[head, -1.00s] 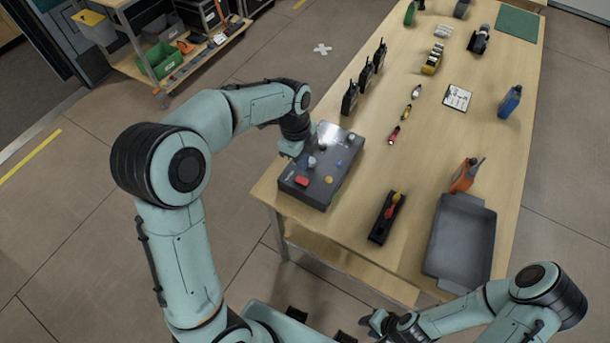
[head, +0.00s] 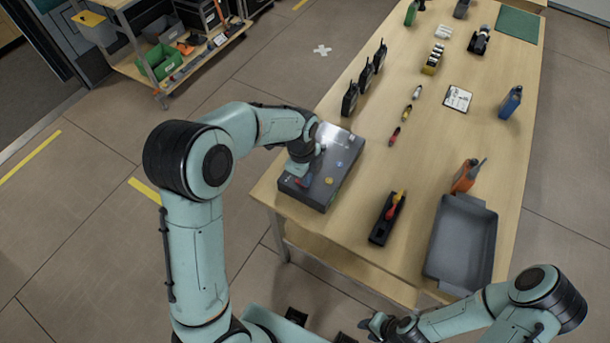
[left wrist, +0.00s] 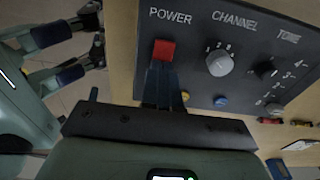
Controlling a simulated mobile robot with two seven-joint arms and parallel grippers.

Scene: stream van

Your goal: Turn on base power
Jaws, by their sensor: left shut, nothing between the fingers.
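The base is a dark control box (head: 342,163) at the table's near left corner. In the left wrist view its panel (left wrist: 195,35) carries a red power switch (left wrist: 164,49) under the word POWER. My left gripper (head: 302,182) is over the near left part of the box and hides the switch in the head view. Its shut, empty fingers (left wrist: 160,72) show in the left wrist view with their tips at the switch's lower edge; I cannot tell whether they touch it. My right gripper (head: 372,324) is low at the bottom of the head view, away from the box.
Beside the switch are a grey channel knob (left wrist: 219,63), a tone knob (left wrist: 265,70), a yellow button (left wrist: 185,97) and a blue button (left wrist: 220,101). Several black radios (head: 365,77) stand behind the box. A grey tray (head: 487,212) lies on the right.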

